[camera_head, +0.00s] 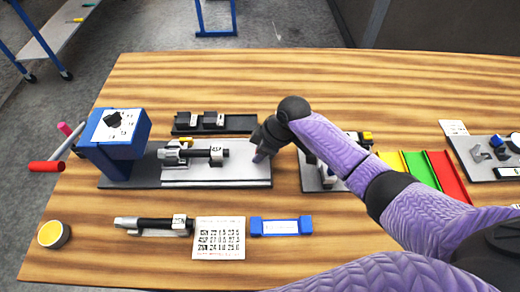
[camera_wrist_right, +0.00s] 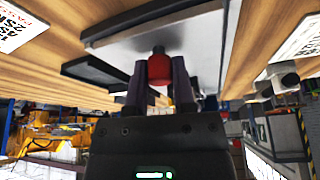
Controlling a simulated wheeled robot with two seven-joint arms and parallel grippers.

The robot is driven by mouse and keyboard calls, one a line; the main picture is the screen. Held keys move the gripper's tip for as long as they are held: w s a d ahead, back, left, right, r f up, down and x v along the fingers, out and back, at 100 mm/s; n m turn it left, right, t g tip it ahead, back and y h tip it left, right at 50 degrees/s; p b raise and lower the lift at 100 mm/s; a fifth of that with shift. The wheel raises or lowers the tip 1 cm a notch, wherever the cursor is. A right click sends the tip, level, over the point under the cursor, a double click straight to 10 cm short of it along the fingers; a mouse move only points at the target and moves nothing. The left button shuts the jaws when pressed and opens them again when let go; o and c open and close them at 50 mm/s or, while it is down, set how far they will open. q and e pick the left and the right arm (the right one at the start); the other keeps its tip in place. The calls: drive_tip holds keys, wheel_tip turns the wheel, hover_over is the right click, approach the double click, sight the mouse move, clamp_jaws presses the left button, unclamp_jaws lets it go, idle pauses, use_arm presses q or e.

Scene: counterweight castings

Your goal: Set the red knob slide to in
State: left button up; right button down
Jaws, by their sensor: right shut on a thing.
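My right gripper (camera_head: 262,152) reaches down at the right end of the grey base plate (camera_head: 215,172) of the blue-headed fixture. In the right wrist view my right gripper (camera_wrist_right: 159,82) is shut on the red knob (camera_wrist_right: 160,69), one dark finger on each side of it. The knob sits against the grey plate (camera_wrist_right: 195,45). In the head view the gripper hides the knob, and the slide's position cannot be read. My left gripper is in neither view.
The fixture's blue head (camera_head: 118,132) has a red-handled lever (camera_head: 46,167) at its left. A black tray (camera_head: 215,124) stands behind the plate. A printed card (camera_head: 218,238) and blue-ended holder (camera_head: 281,226) lie in front. Coloured lanes (camera_head: 448,178) are at right.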

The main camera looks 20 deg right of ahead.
sight(228, 151)
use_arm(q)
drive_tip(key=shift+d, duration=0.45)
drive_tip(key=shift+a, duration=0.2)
use_arm(e)
drive_tip(key=shift+w+a, duration=0.1)
drive_tip(key=shift+a, duration=0.3)
drive_tip(key=a, duration=0.2)
drive_tip(key=w+a, duration=0.1)
drive_tip(key=a, duration=0.1)
drive_tip(key=w+a+b, duration=0.1)
drive_tip(key=a, duration=0.1)
drive_tip(key=shift+a, duration=0.35)
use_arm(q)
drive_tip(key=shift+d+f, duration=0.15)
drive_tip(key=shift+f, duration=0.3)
use_arm(e)
drive_tip(key=c, duration=0.8)
unclamp_jaws()
drive_tip(key=o, duration=0.3)
drive_tip(key=shift+a, duration=0.2)
drive_tip(key=shift+o, duration=0.2)
drive_tip(key=shift+d, duration=0.1)
